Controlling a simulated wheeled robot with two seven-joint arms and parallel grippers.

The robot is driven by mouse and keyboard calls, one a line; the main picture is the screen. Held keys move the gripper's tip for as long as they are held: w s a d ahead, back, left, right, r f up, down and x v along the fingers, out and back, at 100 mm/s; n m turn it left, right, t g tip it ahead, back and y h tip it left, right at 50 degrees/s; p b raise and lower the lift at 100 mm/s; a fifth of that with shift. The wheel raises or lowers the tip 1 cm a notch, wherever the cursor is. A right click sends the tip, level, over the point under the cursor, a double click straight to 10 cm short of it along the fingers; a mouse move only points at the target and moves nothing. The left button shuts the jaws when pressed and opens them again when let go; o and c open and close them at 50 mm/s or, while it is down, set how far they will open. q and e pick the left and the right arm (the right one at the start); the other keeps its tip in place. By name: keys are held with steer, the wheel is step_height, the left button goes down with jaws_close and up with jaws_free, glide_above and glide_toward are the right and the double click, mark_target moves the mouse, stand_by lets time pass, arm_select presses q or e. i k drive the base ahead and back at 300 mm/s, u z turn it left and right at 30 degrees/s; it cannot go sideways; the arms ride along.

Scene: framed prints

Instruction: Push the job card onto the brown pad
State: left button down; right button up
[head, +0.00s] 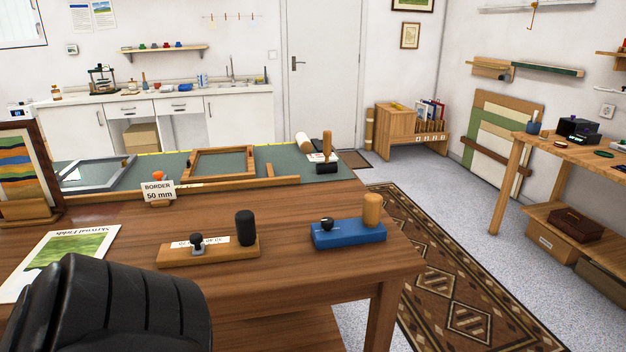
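No card plainly marked as the job card shows. A white sheet with a green landscape print (62,250) lies at the left of the brown wooden table (300,205), its lettering upside down, its lower part hidden by a large black ribbed shape. A small white card reading BORDER 50 mm (158,192) stands upright behind it. I cannot make out a separate brown pad; a light brown wooden block (230,253) carries a black knob, a black cylinder and a white lettered strip. Neither gripper is in view.
A blue block (348,234) with a black knob and a wooden cylinder stands to the right. Behind lie a green mat (125,178), a wooden frame (219,163), a grey frame (97,174) and a dark-based stamp (327,165). Bare tabletop surrounds both blocks.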

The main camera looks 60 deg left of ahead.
mark_target(162, 194)
steer(key=z, duration=1.05)
steer(key=k, duration=1.15)
steer(key=u, duration=1)
